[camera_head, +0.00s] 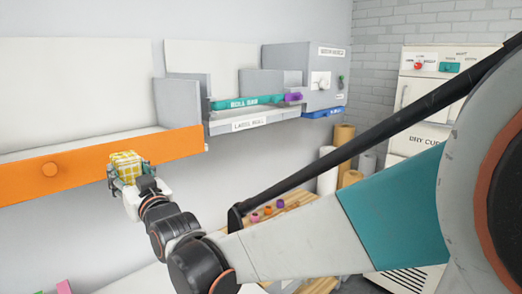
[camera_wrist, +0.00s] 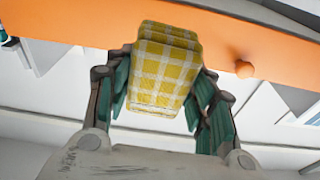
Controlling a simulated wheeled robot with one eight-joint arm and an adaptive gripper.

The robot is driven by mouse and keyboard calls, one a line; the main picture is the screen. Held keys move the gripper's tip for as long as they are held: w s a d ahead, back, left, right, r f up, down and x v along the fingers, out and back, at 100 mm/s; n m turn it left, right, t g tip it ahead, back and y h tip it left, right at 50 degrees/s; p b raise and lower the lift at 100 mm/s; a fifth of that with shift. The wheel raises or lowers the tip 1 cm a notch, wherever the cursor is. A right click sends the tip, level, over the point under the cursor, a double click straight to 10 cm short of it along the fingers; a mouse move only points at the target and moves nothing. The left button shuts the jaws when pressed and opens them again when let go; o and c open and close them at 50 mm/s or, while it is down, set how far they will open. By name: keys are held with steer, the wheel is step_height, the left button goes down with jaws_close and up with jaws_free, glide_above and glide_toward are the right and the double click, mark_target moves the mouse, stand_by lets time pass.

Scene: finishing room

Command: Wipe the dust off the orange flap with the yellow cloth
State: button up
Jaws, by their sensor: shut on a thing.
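Right of the flap is a shelf with a teal roll bar (camera_head: 245,102), a purple end piece (camera_head: 293,97) and a label roll strip (camera_head: 248,124). A grey box (camera_head: 322,75) and a white cabinet (camera_head: 430,75) stand farther right. Several rolls (camera_head: 327,170) stand below.

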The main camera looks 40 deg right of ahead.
steer(key=w+b, duration=0.2)
steer(key=w, duration=0.4)
steer(key=shift+w, duration=0.2)
steer(key=shift+w, duration=0.95)
stand_by(0.8)
steer(key=d, duration=0.4)
steer(key=shift+b, duration=0.4)
steer(key=shift+a, duration=0.1)
steer(key=shift+a, duration=1.85)
